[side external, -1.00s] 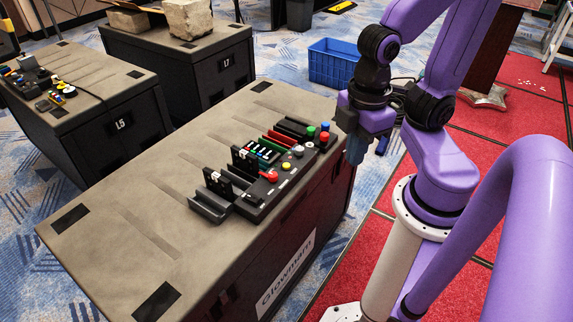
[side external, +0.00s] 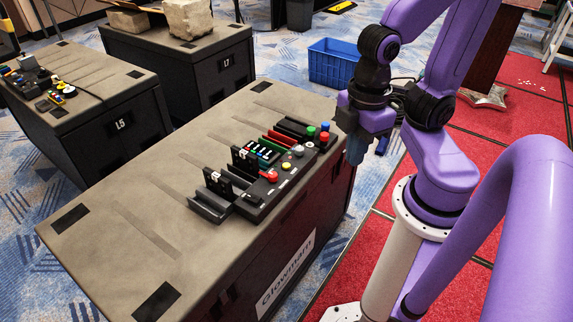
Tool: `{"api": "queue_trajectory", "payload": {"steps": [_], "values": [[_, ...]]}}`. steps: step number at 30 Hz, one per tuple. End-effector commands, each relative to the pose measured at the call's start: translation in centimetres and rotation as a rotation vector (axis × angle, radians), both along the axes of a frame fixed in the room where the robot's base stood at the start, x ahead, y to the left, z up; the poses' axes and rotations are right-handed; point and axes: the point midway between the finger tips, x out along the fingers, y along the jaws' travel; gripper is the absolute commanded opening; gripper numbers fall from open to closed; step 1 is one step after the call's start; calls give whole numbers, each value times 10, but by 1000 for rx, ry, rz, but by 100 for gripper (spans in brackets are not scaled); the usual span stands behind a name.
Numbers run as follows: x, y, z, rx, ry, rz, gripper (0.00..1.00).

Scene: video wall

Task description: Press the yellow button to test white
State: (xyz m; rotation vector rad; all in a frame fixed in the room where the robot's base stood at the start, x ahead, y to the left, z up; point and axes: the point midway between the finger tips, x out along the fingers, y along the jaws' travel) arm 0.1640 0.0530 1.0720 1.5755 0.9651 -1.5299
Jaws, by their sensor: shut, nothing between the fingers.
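A black control panel (side external: 256,190) lies on the dark case (side external: 130,215) in the side external view. Its yellow button (side external: 286,166) sits near the panel's front edge, between a red knob (side external: 272,177) and a pale button (side external: 298,151). Red, green and blue buttons stand at the panel's far right end. My gripper (side external: 355,158) points down beyond the case's right edge, to the right of the panel and apart from it. It is shut and holds nothing. Its fingertips are small and dark here.
Small black upright modules (side external: 243,160) and slotted holders stand along the panel's back and left. A blue crate (side external: 333,62) is on the floor behind. Other cases (side external: 80,95) stand at the left. The near left of the case top is clear.

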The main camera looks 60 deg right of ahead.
Motion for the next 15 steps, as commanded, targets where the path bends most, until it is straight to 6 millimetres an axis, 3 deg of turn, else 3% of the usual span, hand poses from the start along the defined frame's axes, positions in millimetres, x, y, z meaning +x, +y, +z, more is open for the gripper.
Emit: {"api": "queue_trajectory", "payload": {"steps": [15], "values": [[6,1,-2,2,-12,-3,0]]}}
